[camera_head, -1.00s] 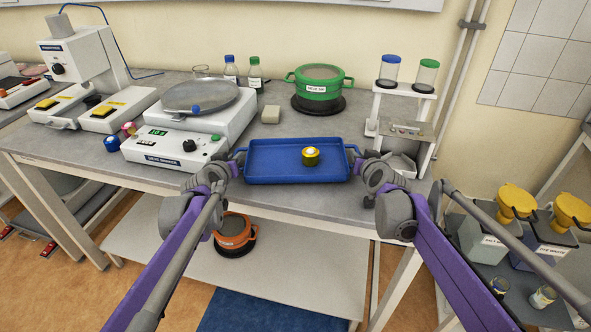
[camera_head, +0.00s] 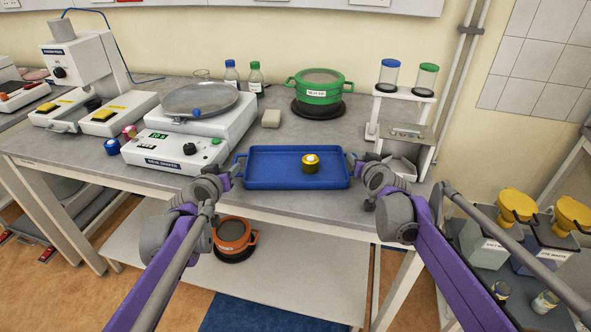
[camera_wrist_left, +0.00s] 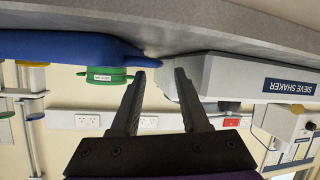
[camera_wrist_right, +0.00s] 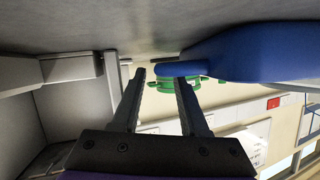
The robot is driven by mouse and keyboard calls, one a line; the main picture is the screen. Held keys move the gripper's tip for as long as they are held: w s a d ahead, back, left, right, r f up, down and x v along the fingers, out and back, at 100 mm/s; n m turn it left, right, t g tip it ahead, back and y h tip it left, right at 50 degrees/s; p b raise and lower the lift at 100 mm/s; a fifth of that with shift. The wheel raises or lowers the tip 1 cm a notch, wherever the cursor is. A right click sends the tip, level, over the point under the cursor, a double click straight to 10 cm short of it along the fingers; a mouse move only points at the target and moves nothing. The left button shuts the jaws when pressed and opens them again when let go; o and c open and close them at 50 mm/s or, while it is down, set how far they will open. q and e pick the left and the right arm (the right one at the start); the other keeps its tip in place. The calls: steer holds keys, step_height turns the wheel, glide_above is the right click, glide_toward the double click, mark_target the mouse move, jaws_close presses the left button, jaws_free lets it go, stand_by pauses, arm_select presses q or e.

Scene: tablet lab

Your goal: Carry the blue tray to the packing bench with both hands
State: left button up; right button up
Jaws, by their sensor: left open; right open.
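The blue tray (camera_head: 262,181) appears to lie flat on the grey bench (camera_head: 279,124), near its front edge. A yellow pot with a pale top (camera_head: 311,163) stands in the tray, right of its middle. My left gripper (camera_head: 235,170) is open at the tray's left end; in the left wrist view the tray's handle end (camera_wrist_left: 145,60) shows just beyond the fingertips (camera_wrist_left: 161,73). My right gripper (camera_head: 352,168) is open at the right end; in the right wrist view the blue handle (camera_wrist_right: 172,68) lies at the fingertips (camera_wrist_right: 160,75). I see no finger closed on a handle.
The sieve shaker (camera_head: 172,152) stands close left of the tray. A green pot (camera_head: 319,92) is behind it, and a white rack with jars (camera_head: 402,100) is at the right. An orange pot (camera_head: 233,236) sits on the lower shelf.

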arm_select(q)
steer(key=shift+v, duration=1.8)
arm_select(e)
steer(key=shift+s+a+f, duration=0.2)
steer(key=shift+f, duration=0.55)
steer(key=shift+s+a+f, duration=0.15)
steer(key=shift+a+f, duration=0.05)
steer(key=shift+f, duration=0.5)
arm_select(q)
steer(key=shift+w+a+f, duration=0.15)
steer(key=shift+w+f, duration=0.4)
steer(key=shift+w, duration=0.1)
arm_select(e)
steer(key=shift+s+r, duration=0.45)
steer(key=shift+s, duration=0.1)
arm_select(q)
steer(key=shift+s+r, duration=0.35)
steer(key=shift+s, duration=0.05)
arm_select(e)
steer(key=s+r, duration=0.2)
steer(key=s, duration=0.1)
steer(key=s+d+r, duration=0.1)
steer(key=s, duration=0.1)
steer(key=shift+d+r, duration=0.1)
steer(key=shift+r, duration=0.25)
arm_select(q)
steer(key=shift+w, duration=0.1)
arm_select(e)
steer(key=shift+s+r, duration=0.45)
steer(key=shift+r, duration=0.05)
